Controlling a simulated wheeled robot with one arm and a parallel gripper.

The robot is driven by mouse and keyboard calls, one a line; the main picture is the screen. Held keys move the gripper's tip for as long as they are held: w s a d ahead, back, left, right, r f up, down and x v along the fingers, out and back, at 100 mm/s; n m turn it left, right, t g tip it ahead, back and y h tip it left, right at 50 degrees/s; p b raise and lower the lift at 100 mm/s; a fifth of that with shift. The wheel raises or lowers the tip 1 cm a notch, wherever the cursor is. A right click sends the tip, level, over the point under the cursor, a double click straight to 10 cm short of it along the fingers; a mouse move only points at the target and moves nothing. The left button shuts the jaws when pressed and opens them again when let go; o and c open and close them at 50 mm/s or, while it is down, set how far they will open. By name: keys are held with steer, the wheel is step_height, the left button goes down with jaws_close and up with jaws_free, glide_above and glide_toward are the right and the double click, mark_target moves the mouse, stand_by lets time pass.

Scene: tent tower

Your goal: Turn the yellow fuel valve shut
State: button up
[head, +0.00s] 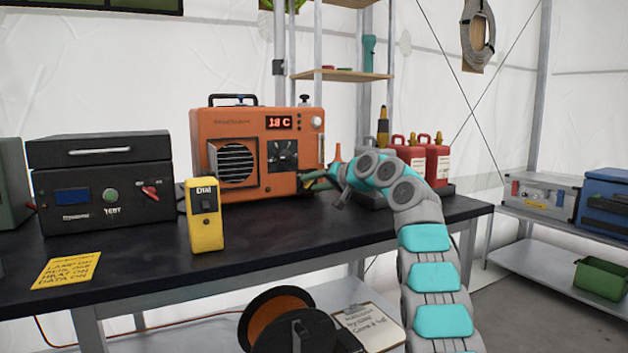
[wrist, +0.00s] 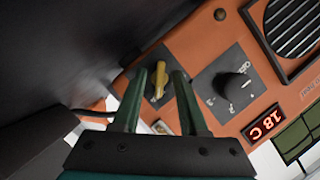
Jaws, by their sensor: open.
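The yellow fuel valve (wrist: 156,84) is a small lever on a dark plate on the orange heater (wrist: 195,50), upside down in the wrist view. In the head view the orange heater (head: 250,193) stands on the black bench, and the valve is hidden there, behind or beside my gripper (head: 312,179). In the wrist view my gripper (wrist: 159,74) is open. Its two dark green fingers lie one on each side of the yellow lever, with no clear contact visible. I cannot tell how deep the lever sits between them.
A black knob (wrist: 236,86) is right of the valve in the wrist view. The display (head: 279,123) reads 18 C. A yellow meter (head: 206,232) stands in front of the heater. Red bottles (head: 437,163) stand to the right, behind my arm.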

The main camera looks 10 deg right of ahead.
jaws_close()
stand_by(0.3)
stand_by(0.3)
